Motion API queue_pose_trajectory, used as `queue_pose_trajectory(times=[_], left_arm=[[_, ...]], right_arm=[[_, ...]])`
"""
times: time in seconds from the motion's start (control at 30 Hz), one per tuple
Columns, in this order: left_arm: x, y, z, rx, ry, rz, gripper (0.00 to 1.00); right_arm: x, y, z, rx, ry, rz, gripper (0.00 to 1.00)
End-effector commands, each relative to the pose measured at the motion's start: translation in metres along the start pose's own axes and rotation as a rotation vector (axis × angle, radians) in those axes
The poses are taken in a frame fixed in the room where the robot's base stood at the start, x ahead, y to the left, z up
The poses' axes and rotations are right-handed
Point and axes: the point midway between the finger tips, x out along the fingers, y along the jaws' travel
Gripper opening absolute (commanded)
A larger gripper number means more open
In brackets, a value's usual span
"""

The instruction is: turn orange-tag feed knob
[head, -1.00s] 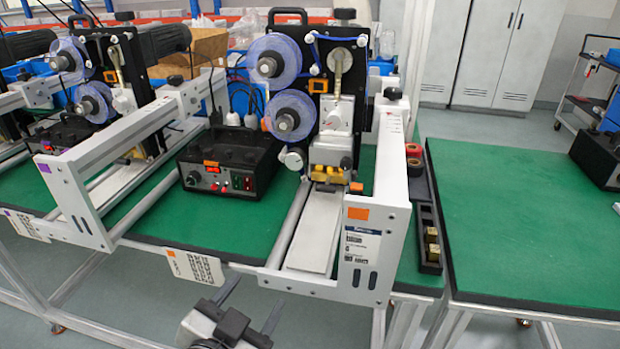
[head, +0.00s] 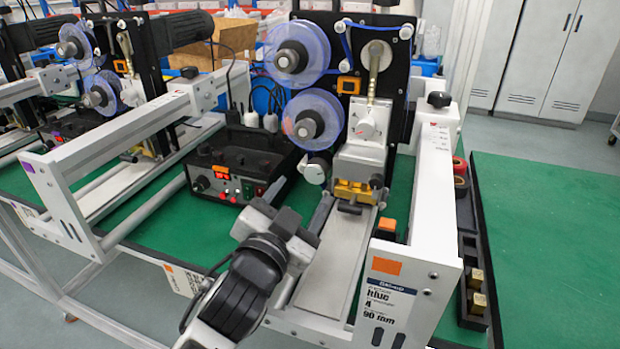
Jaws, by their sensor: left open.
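The orange-tag machine has an orange label (head: 387,266) on its white front end plate and blue film reels (head: 297,56) on its black upright panel. A round white knob (head: 316,170) sits low on that panel, left of the yellow block (head: 352,189); I see no lettering naming it the feed knob. A black control box (head: 250,158) with an orange tag and small knobs stands to its left. My left gripper (head: 292,212) is open and empty, below and in front of the white knob, apart from it. My arm hides part of the machine's front rail. My right gripper is not in view.
A similar machine (head: 90,180) with a purple tag stands to the left. A black tray (head: 476,270) with brass blocks and rolls lies right of the end plate. The green table top (head: 550,220) at the right is clear.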

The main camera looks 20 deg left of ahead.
Motion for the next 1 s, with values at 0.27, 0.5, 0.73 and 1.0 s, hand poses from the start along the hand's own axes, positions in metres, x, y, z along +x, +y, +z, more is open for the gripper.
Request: queue_pose_trajectory(times=[0.27, 0.5, 0.73, 1.0], left_arm=[[0.049, 0.0, 0.0, 0.0, 0.0, -0.001, 0.6], [0.062, 0.0, 0.0, -0.001, 0.0, 0.001, 0.6], [0.062, 0.0, 0.0, -0.001, 0.0, 0.001, 0.6], [0.062, 0.0, 0.0, -0.001, 0.0, 0.001, 0.16]], right_arm=[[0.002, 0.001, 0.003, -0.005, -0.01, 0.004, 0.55], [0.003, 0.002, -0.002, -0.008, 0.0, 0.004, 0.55], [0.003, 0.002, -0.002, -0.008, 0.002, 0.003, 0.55], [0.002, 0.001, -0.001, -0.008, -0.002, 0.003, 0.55]])
